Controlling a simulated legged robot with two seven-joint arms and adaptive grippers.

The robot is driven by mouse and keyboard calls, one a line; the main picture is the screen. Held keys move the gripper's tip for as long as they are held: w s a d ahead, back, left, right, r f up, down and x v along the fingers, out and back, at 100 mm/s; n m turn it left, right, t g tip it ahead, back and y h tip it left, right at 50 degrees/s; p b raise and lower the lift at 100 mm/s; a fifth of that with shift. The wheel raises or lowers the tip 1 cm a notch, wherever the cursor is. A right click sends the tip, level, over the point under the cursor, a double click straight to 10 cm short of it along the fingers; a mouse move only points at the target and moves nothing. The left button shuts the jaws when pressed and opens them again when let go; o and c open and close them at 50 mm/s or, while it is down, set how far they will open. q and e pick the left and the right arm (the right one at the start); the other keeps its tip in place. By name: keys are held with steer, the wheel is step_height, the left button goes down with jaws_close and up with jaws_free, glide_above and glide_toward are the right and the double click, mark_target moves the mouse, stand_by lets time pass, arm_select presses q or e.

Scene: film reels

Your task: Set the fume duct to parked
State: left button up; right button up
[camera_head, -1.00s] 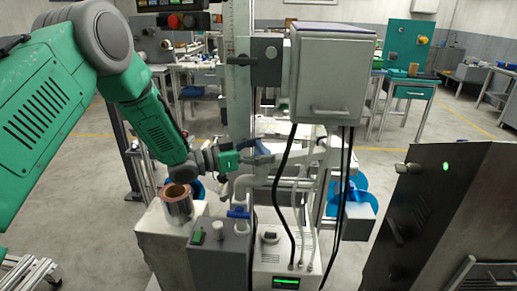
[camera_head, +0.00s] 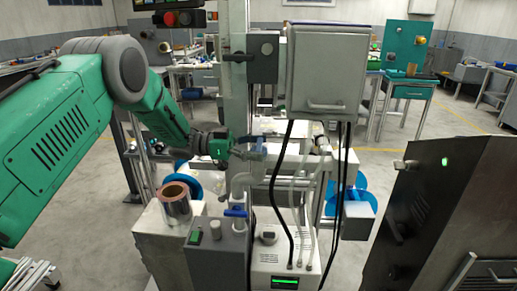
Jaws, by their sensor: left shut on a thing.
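My left arm comes in from the left, and its green and dark left gripper (camera_head: 240,148) is at the machine's middle, beside the upright column. It is shut on a small part that the fingers largely hide; a grey-blue piece (camera_head: 254,141) shows just beyond them. A pale pipe (camera_head: 240,182), which looks like part of the fume duct, bends up below the gripper from a grey box with a blue valve handle (camera_head: 236,211). I cannot tell exactly where the duct joins the gripped part. My right gripper is not in view.
A grey cabinet (camera_head: 326,72) with hanging black cables stands right of the gripper. A copper-toned roll (camera_head: 175,201) stands on a pale block at lower left. Blue reels (camera_head: 355,195) sit behind the frame.

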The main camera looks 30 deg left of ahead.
arm_select(q)
steer(key=shift+w+r, duration=0.15)
steer(key=shift+r, duration=0.05)
steer(key=o, duration=1.7)
steer(key=shift+w+f, duration=0.1)
steer(key=shift+f, duration=0.05)
steer(key=v, duration=1.2)
steer(key=shift+f, duration=0.1)
